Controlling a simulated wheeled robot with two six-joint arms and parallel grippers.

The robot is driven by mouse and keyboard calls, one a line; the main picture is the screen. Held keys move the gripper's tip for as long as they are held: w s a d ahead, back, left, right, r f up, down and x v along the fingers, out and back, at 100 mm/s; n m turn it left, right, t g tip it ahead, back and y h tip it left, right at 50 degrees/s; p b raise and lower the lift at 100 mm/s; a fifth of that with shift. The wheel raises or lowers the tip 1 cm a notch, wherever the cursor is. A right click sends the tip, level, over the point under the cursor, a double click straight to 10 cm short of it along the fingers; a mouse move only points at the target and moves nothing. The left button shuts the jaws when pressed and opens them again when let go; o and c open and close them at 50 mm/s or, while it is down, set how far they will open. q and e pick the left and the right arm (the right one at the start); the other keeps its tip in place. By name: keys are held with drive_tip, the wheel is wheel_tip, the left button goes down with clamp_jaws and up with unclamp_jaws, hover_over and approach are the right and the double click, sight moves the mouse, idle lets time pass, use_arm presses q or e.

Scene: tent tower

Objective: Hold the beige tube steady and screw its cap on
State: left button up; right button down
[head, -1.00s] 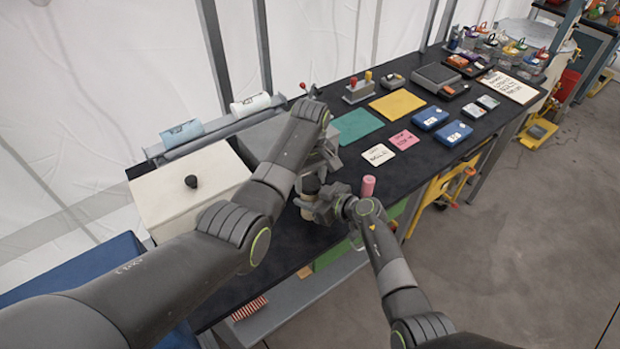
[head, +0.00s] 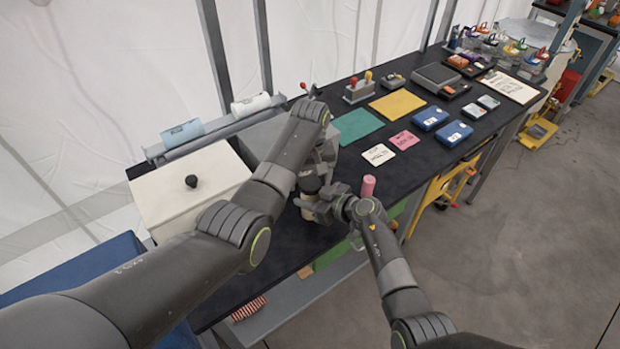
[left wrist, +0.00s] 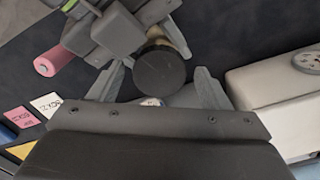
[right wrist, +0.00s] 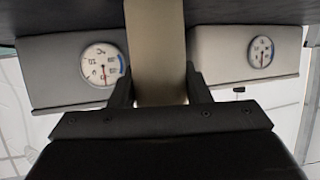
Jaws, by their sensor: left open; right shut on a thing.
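The beige tube (right wrist: 158,45) stands upright in the right wrist view, between the two fingers of my right gripper (right wrist: 160,88), which is shut on it. In the head view, a beige part of the tube (head: 308,214) shows beside my right gripper (head: 322,206). The round black cap (left wrist: 160,73) is at the tube's upper end in the left wrist view. My left gripper (left wrist: 157,88) is open, with one finger on each side of the cap and gaps between. Whether the cap is seated on the tube is hidden.
A pink cylinder (head: 368,187) stands just right of my right gripper. A cream box with a black knob (head: 170,205) is on the left. Cards and mats lie farther along the bench.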

use_arm(q)
drive_tip(key=shift+r, duration=2.25)
drive_tip(key=shift+c, duration=0.4)
drive_tip(key=n, duration=0.1)
drive_tip(key=r+n, duration=0.1)
drive_tip(key=n, duration=0.1)
drive_tip(key=r+n, duration=0.1)
drive_tip(key=n, duration=0.2)
drive_tip(key=r+n, duration=0.1)
drive_tip(key=n, duration=0.2)
drive_tip(key=shift+r+n, duration=0.25)
drive_tip(key=shift+n, duration=0.15)
drive_tip(key=shift+f, duration=0.1)
drive_tip(key=shift+f, duration=3.95)
drive_tip(key=shift+c, duration=0.2)
